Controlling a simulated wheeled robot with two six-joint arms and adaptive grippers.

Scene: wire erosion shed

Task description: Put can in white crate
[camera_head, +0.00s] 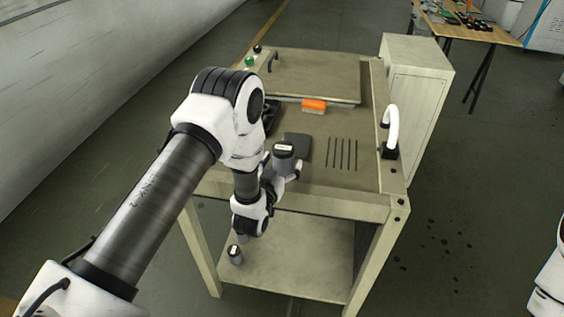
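My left arm reaches in from the lower left over a beige bench. Its wrist end, with my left gripper (283,165), is above the bench's front edge. The fingers cannot be made out, nor whether they hold anything. A grey cylindrical shape with a dark, white-labelled top shows at this end; I cannot tell if it is a can or part of my arm. A smaller similar grey cylinder (235,256) shows low by the lower shelf's left side; whether it rests there is unclear. No white crate is visible. My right gripper is out of view.
The bench (345,203) has a lower shelf (310,255). On top are an orange brush (314,105), a dark flat plate (300,147), several thin dark rods (342,153) and a white handle (391,130). A pale cabinet (421,85) stands behind; floor at right is open.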

